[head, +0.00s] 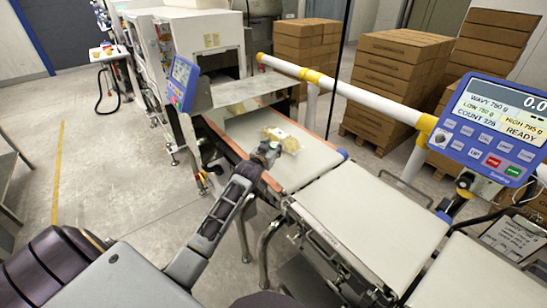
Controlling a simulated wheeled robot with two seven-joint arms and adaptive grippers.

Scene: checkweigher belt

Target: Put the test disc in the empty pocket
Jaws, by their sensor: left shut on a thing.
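My left gripper (270,149) reaches over the near edge of the white belt (311,155). It is shut on a clear bag with yellowish contents (289,141), which is low over or on the belt; I cannot tell if it touches. The gripper hides part of the bag. I cannot make out a test disc or an empty pocket in the head view. My right gripper is not in view.
More conveyor sections (370,217) run toward the lower right. A blue display (495,125) reading READY stands at right, with a white and yellow rail (362,105) beyond the belt. A machine tunnel (213,45) is behind. Stacked cartons (392,85) stand at the back.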

